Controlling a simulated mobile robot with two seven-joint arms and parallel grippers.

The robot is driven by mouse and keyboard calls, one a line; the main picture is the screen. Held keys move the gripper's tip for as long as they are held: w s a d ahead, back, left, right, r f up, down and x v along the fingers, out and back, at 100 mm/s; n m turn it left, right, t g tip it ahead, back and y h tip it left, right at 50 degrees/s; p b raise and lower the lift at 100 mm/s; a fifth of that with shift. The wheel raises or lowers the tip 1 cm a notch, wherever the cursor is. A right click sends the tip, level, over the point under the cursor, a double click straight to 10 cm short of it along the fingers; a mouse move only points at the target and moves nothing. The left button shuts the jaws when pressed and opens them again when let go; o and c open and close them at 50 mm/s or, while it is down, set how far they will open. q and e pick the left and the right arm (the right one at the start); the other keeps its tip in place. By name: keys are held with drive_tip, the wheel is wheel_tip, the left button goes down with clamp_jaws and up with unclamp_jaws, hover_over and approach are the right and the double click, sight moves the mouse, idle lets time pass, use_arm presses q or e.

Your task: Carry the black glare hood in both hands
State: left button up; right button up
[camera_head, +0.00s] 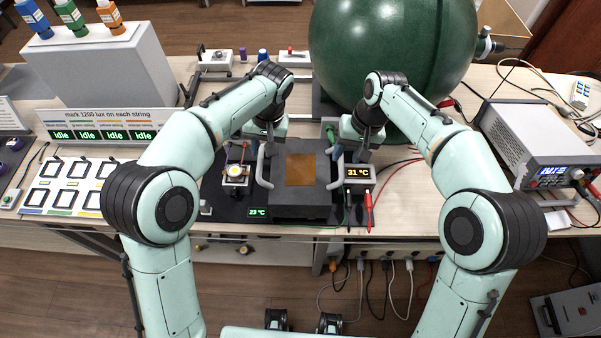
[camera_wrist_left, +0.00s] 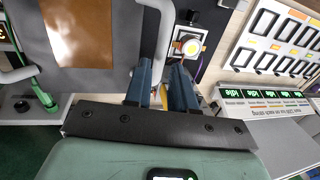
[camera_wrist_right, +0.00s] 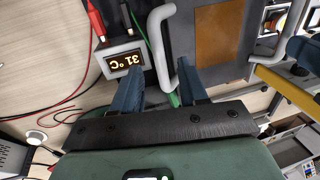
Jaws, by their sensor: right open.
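The black glare hood (camera_head: 300,208) is a dark box with a copper-brown patch on top and a grey handle on each side. It stands on the bench between my grippers. My left gripper (camera_head: 267,140) is at its left handle. In the left wrist view its fingers (camera_wrist_left: 163,85) are partly apart, with the handle (camera_wrist_left: 161,45) running down between them; whether they press on it is unclear. My right gripper (camera_head: 362,146) is at the right handle. In the right wrist view its fingers (camera_wrist_right: 158,85) are wide apart, and the right handle (camera_wrist_right: 156,40) shows between them.
A large green sphere (camera_head: 390,60) stands close behind the right gripper. A 31 °C display (camera_head: 358,172) and red probe (camera_head: 369,208) sit right of the hood, a small lit lamp fixture (camera_head: 235,172) left. A bench instrument (camera_head: 530,145) stands far right.

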sight(261, 158)
use_arm(q)
drive_tip(key=f, duration=0.2)
drive_tip(key=a+f, duration=0.1)
drive_tip(key=f, duration=0.2)
drive_tip(key=shift+f, duration=0.35)
use_arm(e)
drive_tip(key=f, duration=0.2)
drive_tip(key=a+f, duration=0.1)
drive_tip(key=f, duration=0.2)
drive_tip(key=shift+f, duration=0.35)
use_arm(q)
drive_tip(key=c, duration=0.4)
use_arm(e)
drive_tip(key=c, duration=0.4)
use_arm(q)
clamp_jaws()
use_arm(e)
clamp_jaws()
